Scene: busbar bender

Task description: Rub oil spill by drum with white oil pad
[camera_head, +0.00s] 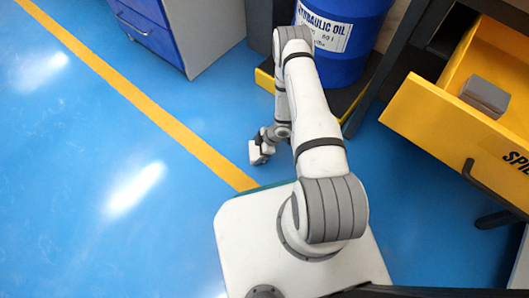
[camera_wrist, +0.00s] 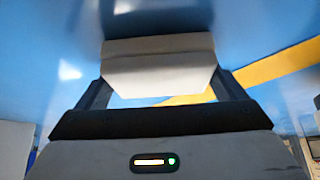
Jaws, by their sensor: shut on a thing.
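The white oil pad (camera_wrist: 158,72) is between the two dark fingers of my gripper (camera_wrist: 160,90) in the wrist view, which are shut on it. In the head view my gripper (camera_head: 262,149) is low over the blue floor, left of my arm, and the pad (camera_head: 254,153) shows as a small white patch. I cannot tell whether the pad touches the floor. The blue drum (camera_head: 350,60), labelled hydraulic oil, stands beyond my gripper, partly behind my arm. A dull dark patch (camera_wrist: 155,18) lies past the pad in the wrist view; I cannot tell if it is oil or shadow.
The drum stands on a black and yellow base (camera_head: 264,79). A yellow drawer (camera_head: 440,115) is open at right with grey blocks (camera_head: 485,96) inside. A blue and grey cabinet (camera_head: 200,35) stands at the back. A yellow line (camera_head: 150,115) crosses the floor; the left floor is clear.

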